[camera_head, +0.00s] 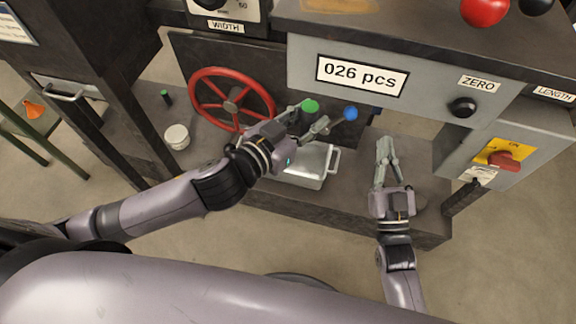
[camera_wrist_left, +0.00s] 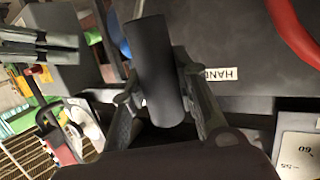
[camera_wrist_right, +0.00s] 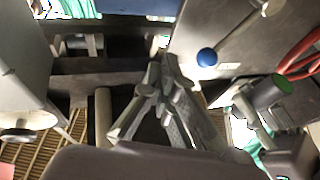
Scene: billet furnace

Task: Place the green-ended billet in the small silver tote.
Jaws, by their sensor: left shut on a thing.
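The green-ended billet (camera_head: 309,105) is a dark cylinder held up in front of the grey panel, its green end uppermost in the head view. My left gripper (camera_head: 308,119) is shut on it; the left wrist view shows the dark shaft (camera_wrist_left: 155,72) between the fingers. The green end also shows in the right wrist view (camera_wrist_right: 283,84). The small silver tote (camera_head: 310,181) sits on the bench below my left gripper, partly hidden by it. My right gripper (camera_head: 384,150) appears shut and empty, to the right of the tote.
A lever with a blue knob (camera_head: 350,113) stands close right of the billet. A red handwheel (camera_head: 231,100) is to the left. A white jar (camera_head: 177,136) and a small green-topped cylinder (camera_head: 165,96) stand on the bench's left. The counter panel (camera_head: 362,76) overhangs the bench.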

